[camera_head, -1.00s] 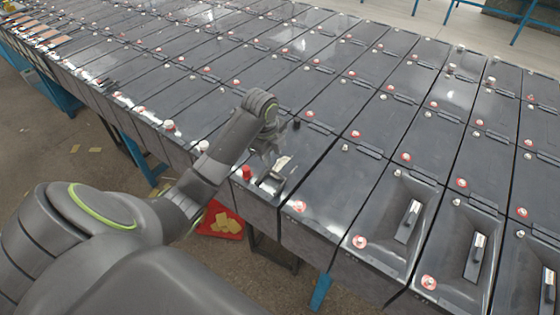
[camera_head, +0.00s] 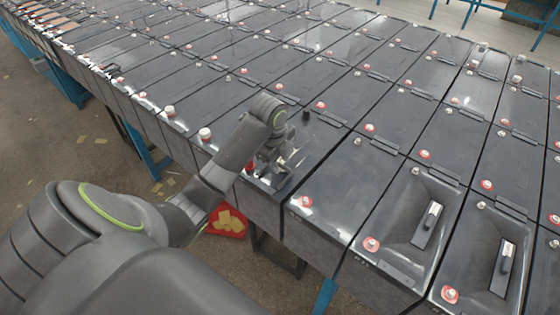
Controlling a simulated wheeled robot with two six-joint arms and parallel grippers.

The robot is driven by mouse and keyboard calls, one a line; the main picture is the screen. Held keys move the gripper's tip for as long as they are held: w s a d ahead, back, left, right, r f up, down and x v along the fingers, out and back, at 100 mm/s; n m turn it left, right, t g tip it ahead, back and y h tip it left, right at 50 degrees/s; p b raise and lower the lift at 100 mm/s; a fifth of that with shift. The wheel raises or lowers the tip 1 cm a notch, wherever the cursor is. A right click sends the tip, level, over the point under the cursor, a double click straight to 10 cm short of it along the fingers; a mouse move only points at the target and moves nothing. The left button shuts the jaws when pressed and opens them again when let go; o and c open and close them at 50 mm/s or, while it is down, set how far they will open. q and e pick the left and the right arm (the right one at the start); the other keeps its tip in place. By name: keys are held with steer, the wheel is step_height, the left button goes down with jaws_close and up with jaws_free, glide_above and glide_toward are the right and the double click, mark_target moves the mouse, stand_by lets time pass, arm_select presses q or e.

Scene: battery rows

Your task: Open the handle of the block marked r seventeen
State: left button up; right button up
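My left gripper (camera_head: 278,160) is low over the near end of a dark battery block (camera_head: 318,140) in the front row. A metal handle (camera_head: 287,177) on this block shows just beside and under the fingers. The gripper hides part of the handle and most of a red terminal cap (camera_head: 250,167). I cannot tell whether the fingers touch the handle or how wide they stand. No marking r seventeen can be read. My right gripper is out of view.
Blocks to the right have recessed handles (camera_head: 430,222), (camera_head: 503,270). A black post (camera_head: 306,115) stands behind my gripper. Rows of flat-topped blocks fill the table. A red tray (camera_head: 228,222) with yellowish pieces lies on the floor below the front edge.

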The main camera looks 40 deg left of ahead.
arm_select(q)
steer(key=shift+c, duration=1)
jaws_close()
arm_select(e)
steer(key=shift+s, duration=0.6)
